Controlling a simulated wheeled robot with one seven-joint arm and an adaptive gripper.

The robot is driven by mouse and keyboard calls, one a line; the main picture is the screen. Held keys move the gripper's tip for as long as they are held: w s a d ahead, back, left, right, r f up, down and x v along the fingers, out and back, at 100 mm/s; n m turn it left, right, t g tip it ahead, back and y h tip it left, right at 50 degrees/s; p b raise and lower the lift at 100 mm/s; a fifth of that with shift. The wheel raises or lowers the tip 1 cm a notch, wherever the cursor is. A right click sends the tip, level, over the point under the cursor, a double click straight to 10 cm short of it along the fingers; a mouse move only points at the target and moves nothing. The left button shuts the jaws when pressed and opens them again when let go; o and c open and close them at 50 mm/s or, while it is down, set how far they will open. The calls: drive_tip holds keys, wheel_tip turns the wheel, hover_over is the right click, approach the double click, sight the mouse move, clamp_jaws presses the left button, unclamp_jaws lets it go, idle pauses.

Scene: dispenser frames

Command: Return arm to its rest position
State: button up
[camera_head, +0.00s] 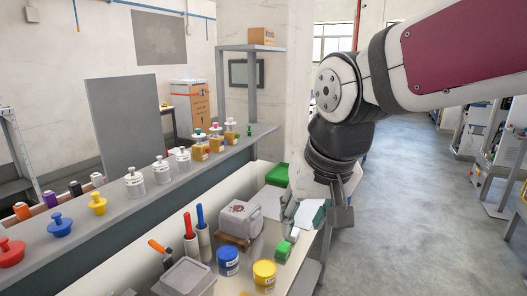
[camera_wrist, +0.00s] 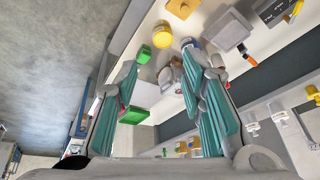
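My arm reaches in from the upper right in the head view. My gripper (camera_head: 341,214) hangs pointing down at the right edge of the white counter (camera_head: 110,275), above its green and white items. In the wrist view my gripper (camera_wrist: 160,62) shows two teal-padded fingers standing apart, with nothing held between them. The counter and its jars show beyond the fingers. In the head view the fingers are seen edge-on and part of the counter behind them is hidden.
A yellow jar (camera_head: 264,275), a blue jar (camera_head: 228,261) and a grey box (camera_head: 240,218) stand on the counter. A raised grey shelf (camera_head: 120,220) holds several coloured and white dispensers. A green bin (camera_head: 277,175) sits behind. Open floor (camera_head: 400,210) lies to the right.

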drive_tip(key=s+d+f+m+h, duration=0.1)
drive_tip(key=s+d, duration=1.1)
drive_tip(key=s, duration=0.2)
drive_tip(key=shift+s+f+t, duration=0.15)
drive_tip(key=shift+f+t, duration=0.1)
drive_tip(key=shift+t, duration=0.15)
drive_tip(key=shift+c, duration=0.4)
